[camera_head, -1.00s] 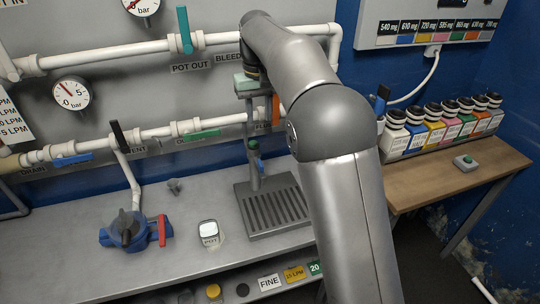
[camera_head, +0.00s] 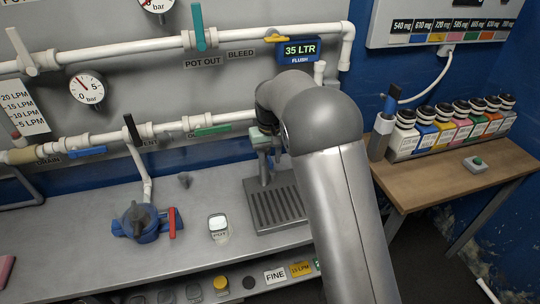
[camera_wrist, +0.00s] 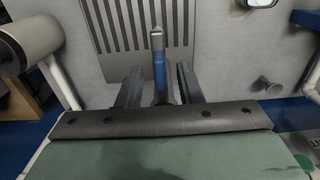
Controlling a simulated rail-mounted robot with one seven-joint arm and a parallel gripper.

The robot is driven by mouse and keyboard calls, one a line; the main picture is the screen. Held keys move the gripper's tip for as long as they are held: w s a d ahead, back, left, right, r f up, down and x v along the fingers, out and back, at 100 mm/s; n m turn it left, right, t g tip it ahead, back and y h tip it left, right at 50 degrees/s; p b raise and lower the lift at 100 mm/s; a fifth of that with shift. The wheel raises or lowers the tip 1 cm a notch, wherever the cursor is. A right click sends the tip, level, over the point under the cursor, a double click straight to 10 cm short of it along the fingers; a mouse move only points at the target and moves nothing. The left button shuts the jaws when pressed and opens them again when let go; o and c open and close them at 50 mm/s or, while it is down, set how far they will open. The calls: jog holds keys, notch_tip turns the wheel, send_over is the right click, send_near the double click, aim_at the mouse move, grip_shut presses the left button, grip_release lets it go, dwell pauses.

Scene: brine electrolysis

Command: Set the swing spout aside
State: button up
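The swing spout (camera_wrist: 159,68), with a blue handle-like part and a grey end, stands between my two fingers in the wrist view. It is over the slotted drip tray (camera_wrist: 150,22). My gripper (camera_wrist: 159,88) is open, with a finger on either side of the spout and gaps showing on both sides. In the head view my gripper (camera_head: 269,165) points down above the back of the drip tray (camera_head: 277,206). My wrist hides most of the spout and its mount there.
A glass pot (camera_head: 218,228) stands on the counter left of the tray. A blue valve with a red handle (camera_head: 143,221) is further left. White pipes with valve levers (camera_head: 210,131) run along the wall behind. Coloured bottles (camera_head: 425,128) stand on the right table.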

grip_shut()
